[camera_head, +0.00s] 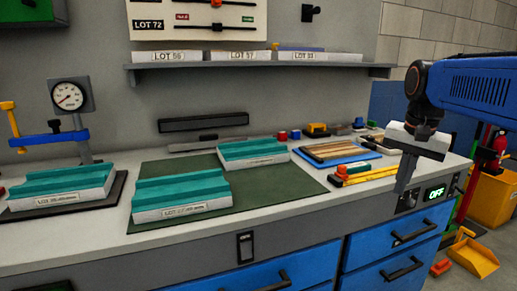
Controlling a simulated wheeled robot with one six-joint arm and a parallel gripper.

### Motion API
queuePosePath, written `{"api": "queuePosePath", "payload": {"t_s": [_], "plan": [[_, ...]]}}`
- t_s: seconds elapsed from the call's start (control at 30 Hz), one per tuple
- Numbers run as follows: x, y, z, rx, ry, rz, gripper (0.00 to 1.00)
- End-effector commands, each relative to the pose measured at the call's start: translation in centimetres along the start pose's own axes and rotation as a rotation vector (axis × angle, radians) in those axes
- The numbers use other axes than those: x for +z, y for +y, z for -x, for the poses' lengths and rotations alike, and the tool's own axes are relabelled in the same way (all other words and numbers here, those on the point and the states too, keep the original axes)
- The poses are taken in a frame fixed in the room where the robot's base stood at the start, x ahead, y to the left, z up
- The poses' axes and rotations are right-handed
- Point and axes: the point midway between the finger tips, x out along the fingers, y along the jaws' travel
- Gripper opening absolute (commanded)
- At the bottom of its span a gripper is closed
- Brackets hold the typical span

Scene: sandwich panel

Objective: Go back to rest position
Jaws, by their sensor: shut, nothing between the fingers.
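My gripper (402,186) hangs at the right, below my blue arm. Its fingers point down and are shut with nothing between them.
Teal-topped panels labelled LOT lie on a green mat (282,188) and a dark plate (115,195) at left. A dial gauge (70,95) stands behind. Pencils and tools lie left of my gripper. A shelf (262,63) spans the wall. Yellow bins stand at right.

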Motion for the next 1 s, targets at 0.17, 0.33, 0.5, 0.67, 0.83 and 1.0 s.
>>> {"api": "queuePosePath", "payload": {"t_s": [0.17, 0.33, 0.5, 0.67, 0.83, 1.0], "plan": [[5.4, 1.7, -2.4, -0.034, 0.049, 0.164, 0.00], [10.0, 3.4, -5.3, -0.063, 0.098, 0.321, 0.00], [14.5, 5.3, -8.8, -0.088, 0.151, 0.478, 0.00], [17.8, 7.0, -12.0, -0.105, 0.198, 0.605, 0.00], [19.8, 8.1, -14.2, -0.114, 0.228, 0.687, 0.00], [20.3, 8.3, -14.8, -0.117, 0.237, 0.709, 0.00]]}}
